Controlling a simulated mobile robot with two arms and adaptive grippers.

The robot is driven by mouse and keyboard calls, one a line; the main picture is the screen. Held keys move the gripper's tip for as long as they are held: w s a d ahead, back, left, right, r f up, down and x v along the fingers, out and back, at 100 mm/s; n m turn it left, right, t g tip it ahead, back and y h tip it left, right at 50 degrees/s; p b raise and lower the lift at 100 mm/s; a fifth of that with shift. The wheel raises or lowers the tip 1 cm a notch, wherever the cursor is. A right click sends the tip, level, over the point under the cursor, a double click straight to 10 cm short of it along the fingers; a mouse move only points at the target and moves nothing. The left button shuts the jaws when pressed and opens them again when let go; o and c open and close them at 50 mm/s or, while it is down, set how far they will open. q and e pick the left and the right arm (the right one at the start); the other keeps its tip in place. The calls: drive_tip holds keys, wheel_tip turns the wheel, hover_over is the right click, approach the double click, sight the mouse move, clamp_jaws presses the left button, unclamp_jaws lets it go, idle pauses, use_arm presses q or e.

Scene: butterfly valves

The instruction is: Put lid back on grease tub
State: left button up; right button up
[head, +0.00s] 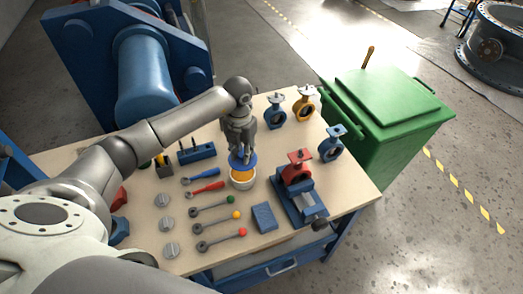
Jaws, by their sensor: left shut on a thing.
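The grease tub (243,182) is a small white tub with orange-yellow grease showing inside, standing near the middle of the wooden workbench. The lid (238,161) is a blue disc, held tilted just above the far side of the tub's opening. My left gripper (240,150) points down over the tub and is shut on the lid. I cannot tell whether the lid touches the tub's rim. My right gripper is not in view.
A blue vise with a red valve (297,168) stands right of the tub. Several other valves (332,143) line the right and far bench (190,229). Wrenches, levers (222,243) and metal discs lie left and in front. A green bin (386,120) stands beyond the bench.

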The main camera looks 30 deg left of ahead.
use_arm(q)
drive_tip(key=shift+s+a, duration=0.1)
drive_tip(key=shift+a, duration=0.15)
drive_tip(key=shift+f, duration=0.35)
drive_tip(key=shift+f+b, duration=0.25)
drive_tip(key=shift+b, duration=0.05)
drive_tip(key=shift+f+b, duration=0.5)
drive_tip(key=shift+f, duration=0.25)
wheel_tip(320, 180, down, 3)
drive_tip(key=shift+f+b, duration=0.1)
drive_tip(key=shift+b, duration=1.1)
drive_tip(key=shift+f+b, duration=0.3)
drive_tip(key=shift+f, duration=0.05)
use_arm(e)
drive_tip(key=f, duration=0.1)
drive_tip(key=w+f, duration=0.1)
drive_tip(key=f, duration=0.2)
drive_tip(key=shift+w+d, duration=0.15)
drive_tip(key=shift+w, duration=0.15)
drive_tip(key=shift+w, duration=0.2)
